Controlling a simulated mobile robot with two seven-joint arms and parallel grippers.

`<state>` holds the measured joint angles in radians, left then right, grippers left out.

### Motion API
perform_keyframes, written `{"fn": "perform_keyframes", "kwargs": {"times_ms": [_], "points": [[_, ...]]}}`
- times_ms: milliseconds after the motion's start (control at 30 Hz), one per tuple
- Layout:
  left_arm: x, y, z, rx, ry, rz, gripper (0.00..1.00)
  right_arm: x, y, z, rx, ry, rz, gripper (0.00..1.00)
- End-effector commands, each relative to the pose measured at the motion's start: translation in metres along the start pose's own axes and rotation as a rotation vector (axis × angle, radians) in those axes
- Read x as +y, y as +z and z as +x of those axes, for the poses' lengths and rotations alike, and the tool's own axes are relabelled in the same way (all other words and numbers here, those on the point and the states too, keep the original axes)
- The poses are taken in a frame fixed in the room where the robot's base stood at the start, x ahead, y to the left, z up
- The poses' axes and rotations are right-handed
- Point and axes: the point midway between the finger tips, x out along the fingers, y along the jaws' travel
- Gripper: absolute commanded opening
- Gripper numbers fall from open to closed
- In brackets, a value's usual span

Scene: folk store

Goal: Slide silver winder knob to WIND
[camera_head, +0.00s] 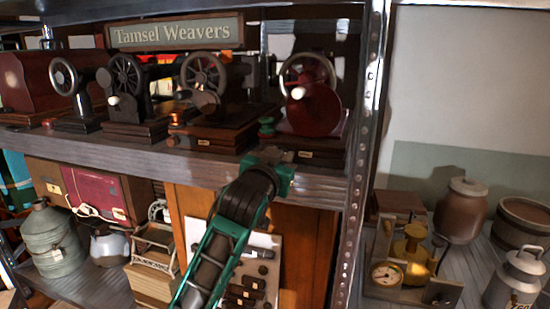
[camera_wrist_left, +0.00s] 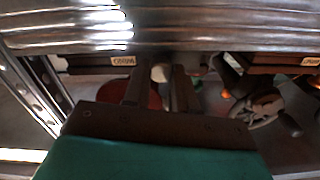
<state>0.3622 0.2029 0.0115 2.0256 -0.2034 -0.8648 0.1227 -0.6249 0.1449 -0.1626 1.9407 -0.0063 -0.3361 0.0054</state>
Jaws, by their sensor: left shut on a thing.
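A dark red hand-wheel machine (camera_head: 318,108) stands on the upper shelf on a wooden base with a small label (camera_head: 305,154). My left gripper (camera_head: 277,155) reaches up to the shelf's front edge, in front of that machine's base. In the left wrist view its two dark fingers (camera_wrist_left: 158,88) stand on either side of a small pale knob, the silver winder knob (camera_wrist_left: 160,72), and are shut on it. A label (camera_wrist_left: 123,61) shows upside down beside it, too blurred to read surely. The gripper hides the knob in the head view. My right gripper is not in view.
Several other hand-wheel machines (camera_head: 205,85) line the shelf to the left. A green knob (camera_head: 266,125) stands close beside the red machine. A metal upright (camera_head: 360,150) rises just right. Jars and a scale (camera_head: 388,273) stand on the lower right surface.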

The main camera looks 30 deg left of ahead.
Motion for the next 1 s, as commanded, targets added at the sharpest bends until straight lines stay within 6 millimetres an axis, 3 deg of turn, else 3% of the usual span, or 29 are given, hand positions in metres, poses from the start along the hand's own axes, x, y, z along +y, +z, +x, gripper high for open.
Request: {"fn": "perform_keyframes", "kwargs": {"times_ms": [33,67,300,667,767,1000], "points": [[0.005,0.001,-0.001,-0.001,0.012,-0.004,0.00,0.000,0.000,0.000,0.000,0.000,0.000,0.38],[0.005,0.001,-0.001,-0.001,0.012,-0.004,0.28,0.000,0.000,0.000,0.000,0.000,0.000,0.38],[0.004,0.000,-0.001,0.000,0.009,-0.003,0.51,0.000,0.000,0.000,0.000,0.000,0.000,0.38],[0.002,0.000,-0.006,0.001,0.006,-0.002,0.52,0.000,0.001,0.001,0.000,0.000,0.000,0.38],[0.003,0.001,-0.018,0.000,0.007,-0.002,0.52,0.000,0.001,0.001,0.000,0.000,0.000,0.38],[0.003,0.001,-0.066,0.001,0.008,-0.004,0.52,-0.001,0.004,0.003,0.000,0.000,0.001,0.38]]}}
